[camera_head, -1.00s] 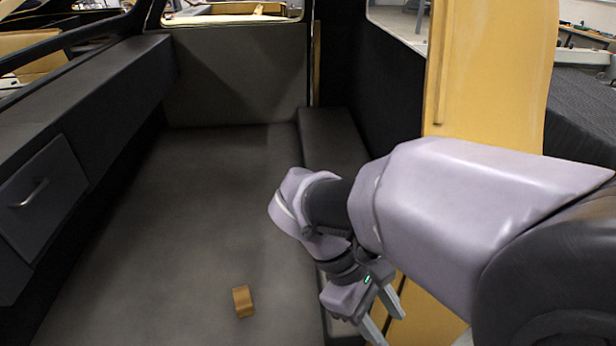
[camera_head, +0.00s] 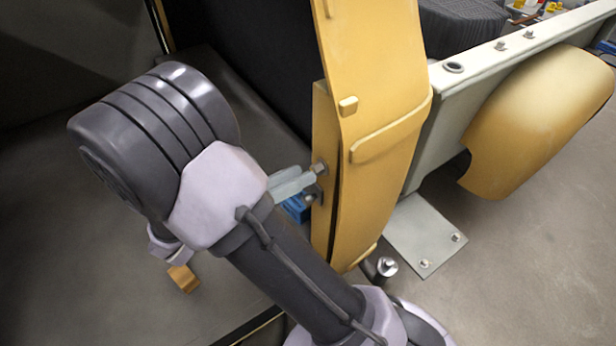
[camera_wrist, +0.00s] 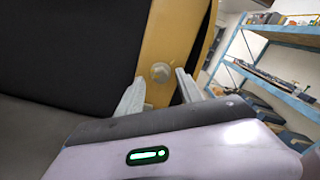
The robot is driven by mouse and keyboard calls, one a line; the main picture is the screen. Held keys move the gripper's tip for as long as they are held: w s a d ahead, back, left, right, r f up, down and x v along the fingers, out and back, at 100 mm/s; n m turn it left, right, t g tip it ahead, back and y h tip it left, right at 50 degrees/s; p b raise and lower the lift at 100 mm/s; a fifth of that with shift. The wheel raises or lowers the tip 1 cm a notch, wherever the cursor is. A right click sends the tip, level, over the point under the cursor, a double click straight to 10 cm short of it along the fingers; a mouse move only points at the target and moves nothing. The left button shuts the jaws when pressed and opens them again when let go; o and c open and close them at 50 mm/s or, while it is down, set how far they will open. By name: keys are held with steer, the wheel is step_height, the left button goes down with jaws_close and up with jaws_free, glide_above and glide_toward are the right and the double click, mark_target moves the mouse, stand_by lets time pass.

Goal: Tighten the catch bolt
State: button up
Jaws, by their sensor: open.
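The catch bolt, a grey bolt head (camera_head: 319,168), sits on the edge of the upright yellow panel (camera_head: 372,90). In the wrist view the bolt (camera_wrist: 160,72) shows round and pale on the yellow face, between my two fingertips as seen from there. My gripper (camera_wrist: 162,80) is open and holds nothing. In the head view its pale fingers point right at the bolt, very near it; my arm hides most of the gripper. I cannot tell whether the fingers touch the bolt.
A blue piece (camera_head: 297,208) shows just below the fingers. A small tan block (camera_head: 182,278) lies on the dark floor at left. A grey beam (camera_head: 500,60) and a curved yellow panel (camera_head: 540,115) stand right. A metal plate with bolts (camera_head: 425,235) lies near the floor.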

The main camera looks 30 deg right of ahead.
mark_target(318, 169)
steer(key=shift+d+b, duration=0.3)
steer(key=shift+d, duration=1.4)
jaws_close()
